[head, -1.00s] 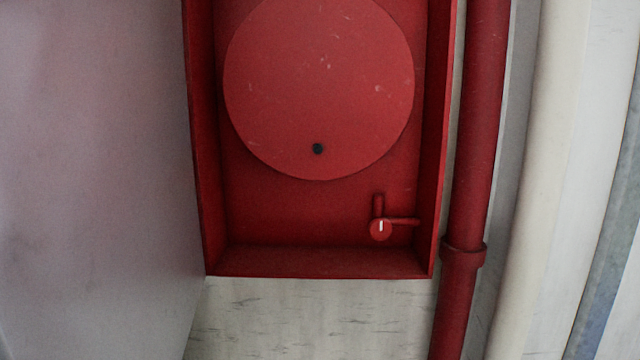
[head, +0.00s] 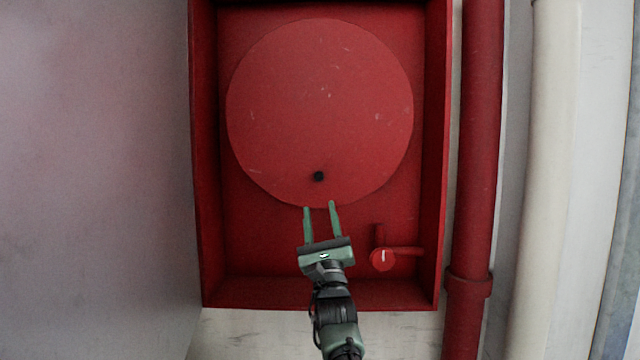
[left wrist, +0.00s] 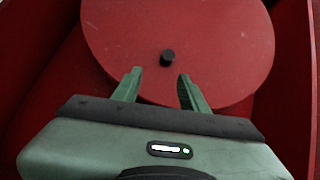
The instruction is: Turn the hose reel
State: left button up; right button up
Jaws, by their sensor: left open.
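The hose reel (head: 320,100) is a round red disc inside a red open cabinet. A small black knob (head: 318,176) sticks out near its lower edge. My left gripper (head: 320,206) is open and empty, its two green fingers pointing up at the disc's lower edge, just below the knob. In the left wrist view the reel (left wrist: 215,45) fills the top, and the knob (left wrist: 167,57) stands beyond the fingertips, roughly centred between them and apart from them. My right gripper is in neither view.
The red cabinet (head: 432,150) has side walls and a bottom ledge around the reel. A red valve (head: 382,260) with a white mark sits at its lower right. A grey panel (head: 95,180) stands left; a red pipe (head: 478,150) and a cream pipe (head: 550,150) run down the right.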

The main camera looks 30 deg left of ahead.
aim_at(320, 180)
pick_arm(q)
jog(key=shift+m+y, duration=0.3)
jog(key=x, duration=0.5)
jog(key=d+r+x, duration=0.1)
jog(key=x, duration=0.2)
jog(key=shift+r, duration=0.25)
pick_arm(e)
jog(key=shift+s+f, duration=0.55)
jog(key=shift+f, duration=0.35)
pick_arm(q)
jog(key=shift+c, duration=0.3)
grip_shut()
